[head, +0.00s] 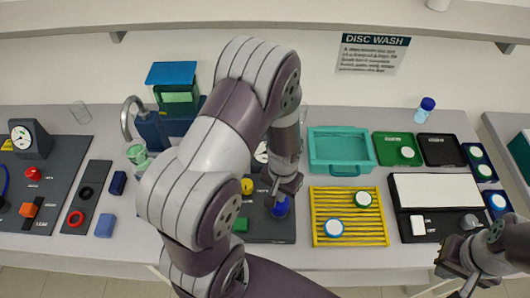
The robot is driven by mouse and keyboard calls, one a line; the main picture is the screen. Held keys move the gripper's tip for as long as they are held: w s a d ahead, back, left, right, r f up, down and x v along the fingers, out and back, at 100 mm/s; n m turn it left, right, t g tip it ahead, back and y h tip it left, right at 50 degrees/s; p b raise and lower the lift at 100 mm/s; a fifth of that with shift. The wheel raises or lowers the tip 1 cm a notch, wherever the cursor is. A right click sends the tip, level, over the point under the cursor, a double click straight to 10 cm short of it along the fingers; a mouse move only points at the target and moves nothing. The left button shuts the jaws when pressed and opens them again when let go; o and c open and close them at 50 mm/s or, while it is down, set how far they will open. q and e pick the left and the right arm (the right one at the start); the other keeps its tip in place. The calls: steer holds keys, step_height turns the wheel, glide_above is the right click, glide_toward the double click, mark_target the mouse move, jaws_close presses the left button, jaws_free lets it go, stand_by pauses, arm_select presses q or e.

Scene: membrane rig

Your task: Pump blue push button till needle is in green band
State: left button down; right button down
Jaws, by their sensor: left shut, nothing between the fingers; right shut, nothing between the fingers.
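The blue push button (280,209) sits on a dark panel (270,230) in the middle of the bench. My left gripper (284,192) is shut and empty, its fingertips pointing down right at the button; I cannot tell whether they touch it. A white dial gauge (262,153) behind that panel is mostly hidden by my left arm, so its needle and green band cannot be read. My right gripper (448,262) is shut and empty at the lower right, in front of the bench's light-topped black unit.
Another gauge panel (60,170) with a red button (33,173) is at the left.

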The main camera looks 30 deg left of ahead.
arm_select(q)
steer(key=shift+f+b, duration=1.3)
steer(key=shift+f, duration=0.65)
step_height(320, 180, up, 5)
steer(key=p, duration=0.4)
steer(key=shift+f, duration=0.35)
